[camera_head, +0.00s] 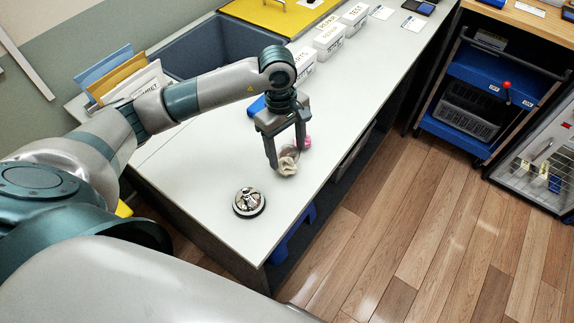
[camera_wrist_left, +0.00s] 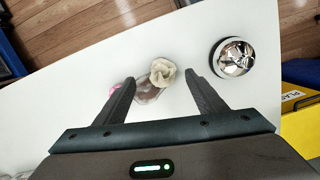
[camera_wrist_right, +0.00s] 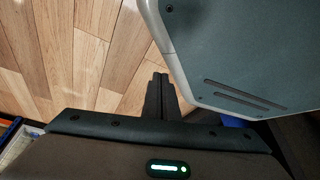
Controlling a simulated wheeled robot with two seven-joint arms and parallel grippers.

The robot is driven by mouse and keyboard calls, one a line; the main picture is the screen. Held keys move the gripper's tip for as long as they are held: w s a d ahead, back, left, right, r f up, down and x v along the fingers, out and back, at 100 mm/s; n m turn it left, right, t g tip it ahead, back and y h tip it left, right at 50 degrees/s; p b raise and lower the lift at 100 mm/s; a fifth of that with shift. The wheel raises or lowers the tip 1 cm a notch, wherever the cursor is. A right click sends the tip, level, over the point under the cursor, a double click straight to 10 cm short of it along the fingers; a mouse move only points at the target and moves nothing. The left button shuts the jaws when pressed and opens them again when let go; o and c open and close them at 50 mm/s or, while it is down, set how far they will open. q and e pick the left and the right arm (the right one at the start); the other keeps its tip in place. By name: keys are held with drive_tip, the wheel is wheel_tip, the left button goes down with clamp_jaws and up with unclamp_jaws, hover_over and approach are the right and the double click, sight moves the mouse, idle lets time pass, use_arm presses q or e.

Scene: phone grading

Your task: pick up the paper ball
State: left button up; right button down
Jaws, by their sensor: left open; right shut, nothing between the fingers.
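The paper ball (camera_head: 287,166) is a crumpled cream-coloured lump on the white table, near its right edge. It also shows in the left wrist view (camera_wrist_left: 163,72), beyond the fingertips and roughly between them. My left gripper (camera_head: 287,157) is open, pointing down close over the ball; the left wrist view shows its two fingers (camera_wrist_left: 161,82) spread with nothing held. A brownish translucent item (camera_wrist_left: 147,92) lies right beside the ball, and a pink item (camera_wrist_left: 116,87) is partly hidden by a finger. My right gripper (camera_wrist_right: 159,80) is shut and empty above the wooden floor.
A round metallic object with a dark base (camera_head: 249,202) stands on the table nearer the front. White labelled bins (camera_head: 328,37) and a grey-blue tub (camera_head: 215,50) stand farther back. A blue item (camera_head: 257,106) lies behind my left gripper. The front table surface is mostly clear.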

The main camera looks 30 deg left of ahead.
sight(287, 161)
use_arm(q)
drive_tip(key=shift+f, duration=0.2)
drive_tip(key=f+p, duration=0.2)
drive_tip(key=f, duration=0.1)
drive_tip(key=shift+s+f, duration=0.2)
drive_tip(key=shift+f, duration=0.55)
use_arm(e)
drive_tip(key=s+d+g, duration=0.2)
drive_tip(key=s+d, duration=0.1)
drive_tip(key=s, duration=0.5)
drive_tip(key=shift+s+d+f+h, duration=0.2)
drive_tip(key=shift+d+f+h, duration=0.1)
drive_tip(key=shift+f, duration=0.1)
drive_tip(key=shift+a, duration=0.1)
use_arm(q)
drive_tip(key=c, duration=1.1)
